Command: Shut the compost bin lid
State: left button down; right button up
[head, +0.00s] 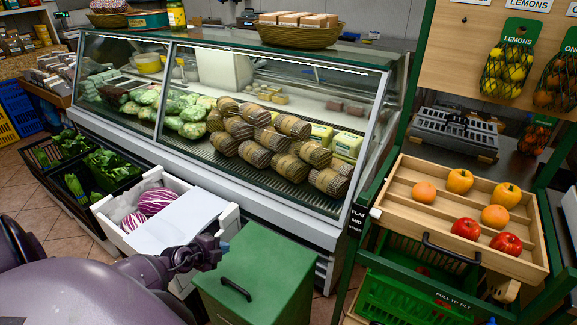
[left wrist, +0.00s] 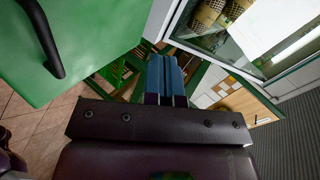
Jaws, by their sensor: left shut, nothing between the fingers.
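The green compost bin (head: 300,298) stands at the bottom centre of the head view. Its green lid (head: 262,262), with a black handle (head: 236,290) near the front edge, looks level on top; I cannot tell whether a small gap is left under it. My left gripper (head: 222,249) is shut and empty, just beyond the lid's left edge. In the left wrist view the lid (left wrist: 90,35) fills the upper left with its handle (left wrist: 45,40), and my closed blue fingers (left wrist: 166,80) are apart from it. My right gripper does not show clearly.
A glass display counter (head: 240,120) runs behind the bin. A white crate with red cabbages (head: 152,203) stands left of it. A green shelf rack with a wooden produce tray (head: 400,220) and a green basket (head: 405,300) stands to the right.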

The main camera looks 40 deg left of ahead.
pick_arm(q)
jog(key=s+f+b, duration=0.1)
jog(key=f, duration=0.1)
jog(key=s+f+b, duration=0.1)
jog(key=shift+s+d+f+b, duration=0.15)
jog(key=shift+f+b, duration=0.15)
jog(key=shift+f, duration=0.05)
jog(key=b, duration=0.6)
send_over(218, 289)
jog(key=f, duration=0.5)
jog(key=shift+w+f, duration=0.25)
jog(key=shift+f, duration=0.1)
jog(key=shift+s+f+b, duration=0.2)
jog(key=shift+f+b, duration=0.25)
jog(key=shift+f, duration=0.15)
jog(key=shift+f+b, duration=0.4)
jog(key=shift+b, duration=0.15)
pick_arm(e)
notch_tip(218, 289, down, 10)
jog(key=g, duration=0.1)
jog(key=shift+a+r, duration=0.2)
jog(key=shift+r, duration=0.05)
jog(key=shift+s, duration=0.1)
